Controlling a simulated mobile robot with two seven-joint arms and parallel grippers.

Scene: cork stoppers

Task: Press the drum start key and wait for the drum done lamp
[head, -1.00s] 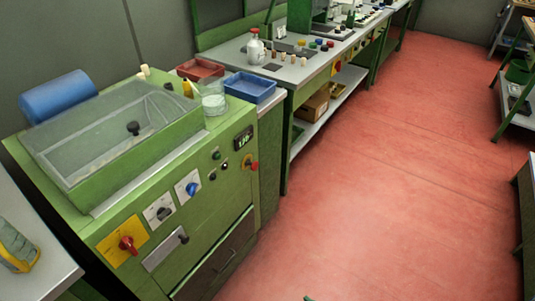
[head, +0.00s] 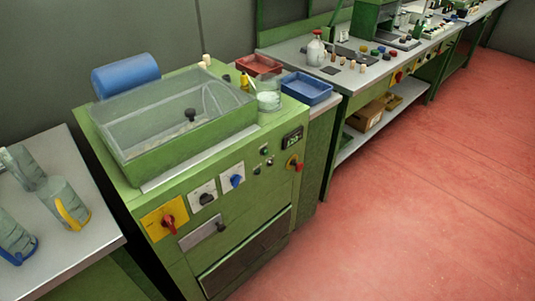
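The green drum machine (head: 205,225) stands at centre left, its clear lid (head: 175,110) with a black knob shut on top. One small button looks green; labels are too small to read, so I cannot tell the start key from the done lamp. Neither gripper is in view.
A grey table (head: 90,235) with several clear jugs is at the left. A glass jar (head: 268,97), a red tray (head: 258,64) and a blue tray (head: 307,88) stand by the machine. A workbench (head: 375,72) runs to the back right. The red floor (head: 430,200) is clear.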

